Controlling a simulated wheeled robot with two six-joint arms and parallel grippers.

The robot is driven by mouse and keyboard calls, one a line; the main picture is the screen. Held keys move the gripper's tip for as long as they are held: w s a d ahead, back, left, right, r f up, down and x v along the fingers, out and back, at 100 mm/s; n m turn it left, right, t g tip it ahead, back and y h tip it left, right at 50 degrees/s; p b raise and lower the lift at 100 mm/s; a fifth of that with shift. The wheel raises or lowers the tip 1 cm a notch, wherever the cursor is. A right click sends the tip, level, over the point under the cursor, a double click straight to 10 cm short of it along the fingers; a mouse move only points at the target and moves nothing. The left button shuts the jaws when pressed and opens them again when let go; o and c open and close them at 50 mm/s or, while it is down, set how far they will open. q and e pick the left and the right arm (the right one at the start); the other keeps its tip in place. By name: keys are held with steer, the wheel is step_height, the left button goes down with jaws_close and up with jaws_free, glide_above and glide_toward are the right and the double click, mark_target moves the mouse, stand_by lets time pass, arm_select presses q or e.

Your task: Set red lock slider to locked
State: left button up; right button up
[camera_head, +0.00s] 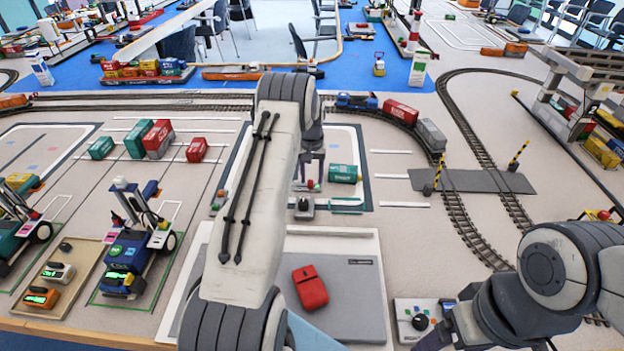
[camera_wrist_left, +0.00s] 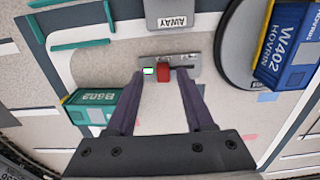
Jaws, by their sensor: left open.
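The red lock slider (camera_wrist_left: 163,73) stands in a dark slot on a small grey plate (camera_wrist_left: 188,60) in the left wrist view. A small green-and-white lit indicator (camera_wrist_left: 149,70) is just left of it. My left gripper (camera_wrist_left: 162,78) is open, one finger on each side of the slider with a visible gap; contact does not show. In the head view my left gripper (camera_head: 309,168) hangs over the mat behind my forearm, which hides much of that spot. My right arm comes in at the lower right of the head view; its fingers do not show.
A green container marked B602 (camera_wrist_left: 92,105) lies close left of the left finger; it also shows in the head view (camera_head: 343,173). A blue block marked W402 (camera_wrist_left: 291,50) is to the right. A grey AWAY label (camera_wrist_left: 170,14) lies beyond the slider plate.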

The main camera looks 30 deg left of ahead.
mark_target(312, 182)
arm_select(q)
step_height(312, 182, up, 9)
steer(key=shift+b, duration=0.4)
